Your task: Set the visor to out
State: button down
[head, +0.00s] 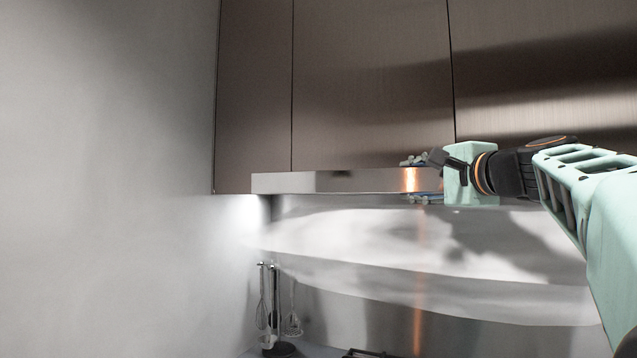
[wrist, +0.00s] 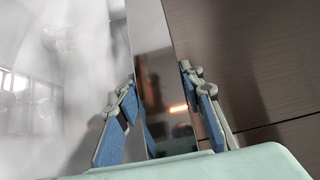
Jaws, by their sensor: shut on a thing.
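The visor (head: 330,182) is a shiny metal strip along the underside of the cabinets in the head view. In the wrist view the visor (wrist: 150,45) runs up the middle of the picture between my two blue-padded fingers. My gripper (head: 412,180) is at the visor's front edge, one finger above it and one below. My gripper (wrist: 160,88) is shut on the visor in the wrist view. My arm hides the visor's right part in the head view.
Brown cabinet doors (head: 370,90) rise directly above the visor. A grey wall (head: 100,180) closes off the left side. Below, utensils (head: 268,305) hang on a stand in front of a shiny backsplash. The space in front of the visor's left part looks clear.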

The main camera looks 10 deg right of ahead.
jog(key=shift+a+f, duration=0.15)
jog(key=shift+f, duration=0.1)
jog(key=c, duration=1.7)
grip_release()
jog(key=o, duration=0.4)
jog(key=shift+s+r, duration=0.1)
jog(key=shift+r, duration=0.05)
jog(key=shift+o, duration=0.2)
jog(key=s, duration=0.2)
jog(key=s+d, duration=0.1)
jog(key=s, duration=0.5)
jog(key=shift+d+r, duration=0.2)
